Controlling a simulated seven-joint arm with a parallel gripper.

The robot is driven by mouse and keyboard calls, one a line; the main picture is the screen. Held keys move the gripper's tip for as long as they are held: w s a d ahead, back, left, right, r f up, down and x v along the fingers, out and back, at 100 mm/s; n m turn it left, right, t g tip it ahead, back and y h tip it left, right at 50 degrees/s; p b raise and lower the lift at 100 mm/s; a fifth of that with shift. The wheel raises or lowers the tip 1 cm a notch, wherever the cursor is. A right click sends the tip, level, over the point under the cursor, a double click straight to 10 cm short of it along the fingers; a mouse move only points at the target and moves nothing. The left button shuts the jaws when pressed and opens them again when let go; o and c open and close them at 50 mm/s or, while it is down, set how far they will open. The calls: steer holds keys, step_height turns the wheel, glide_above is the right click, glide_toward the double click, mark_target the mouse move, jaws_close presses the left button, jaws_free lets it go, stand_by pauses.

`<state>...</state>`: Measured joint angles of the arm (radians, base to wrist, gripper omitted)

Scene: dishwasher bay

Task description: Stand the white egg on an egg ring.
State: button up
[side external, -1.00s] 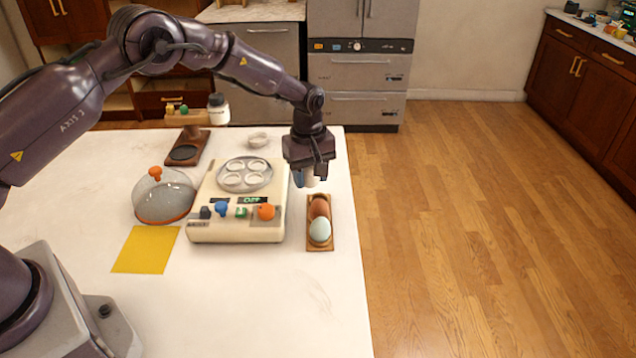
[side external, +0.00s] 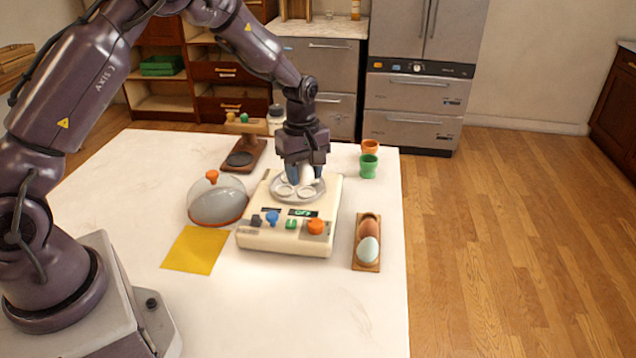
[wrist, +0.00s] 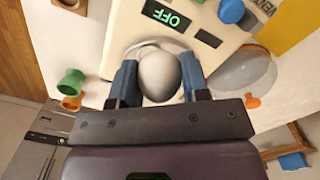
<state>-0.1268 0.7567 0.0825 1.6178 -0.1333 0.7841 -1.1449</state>
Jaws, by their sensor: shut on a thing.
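My gripper (side external: 305,178) is shut on the white egg (wrist: 160,76), which sits between its two blue fingers in the wrist view. In the side external view the white egg (side external: 308,174) is partly hidden by the fingers. It is over the back part of the round metal tray of egg rings (side external: 284,190) on top of the cream cooker (side external: 262,238). Two pale rings show at the front of the tray; the back ones are hidden by my gripper and the egg. I cannot tell whether the egg touches a ring.
A wooden rack (side external: 366,266) with a brown egg and a pale blue egg lies right of the cooker. Green (side external: 368,166) and orange (side external: 371,147) cups stand behind. A clear dome (side external: 217,203) and yellow cloth (side external: 196,249) are left. The table front is clear.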

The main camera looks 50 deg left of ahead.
steer(key=shift+n+h, duration=0.5)
steer(key=shift+n, duration=0.4)
steer(key=w+a, duration=0.2)
steer(key=a, duration=0.1)
steer(key=shift+w+a, duration=0.25)
steer(key=shift+w, duration=0.15)
glide_above(306, 195)
steer(key=shift+f, duration=2.25)
steer(key=shift+f, duration=0.8)
steer(key=o, duration=1.1)
steer(key=shift+c, duration=0.2)
